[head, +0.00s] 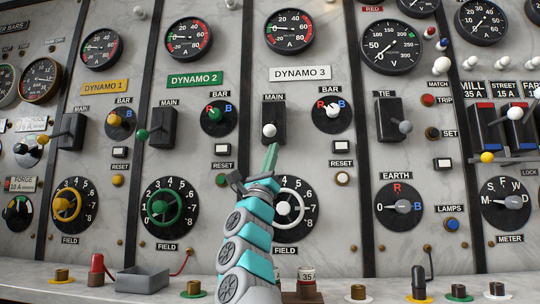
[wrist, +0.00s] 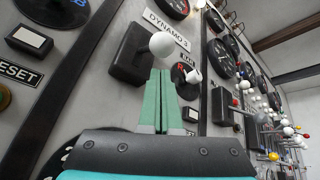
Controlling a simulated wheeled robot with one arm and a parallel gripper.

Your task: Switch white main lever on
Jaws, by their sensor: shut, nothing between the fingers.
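The white main lever (head: 269,130) is a white ball knob on a dark switch box (head: 273,112) under the MAIN label, below the DYNAMO 3 plate. Its knob sits at the lower half of the box in the head view. In the wrist view the white knob (wrist: 163,45) sticks out from the panel just above the fingertips. My gripper (head: 271,148) has green fingers pressed together with nothing between them, and points up just below the knob. It also shows in the wrist view (wrist: 160,75). Whether the fingertips touch the knob I cannot tell.
A white BAR selector (head: 333,112) sits right of the lever. The DYNAMO 2 green main lever (head: 142,134) is to the left and the grey TIE lever (head: 405,127) to the right. A white field wheel (head: 290,208) is partly behind my arm. A ledge (head: 340,290) runs along the bottom.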

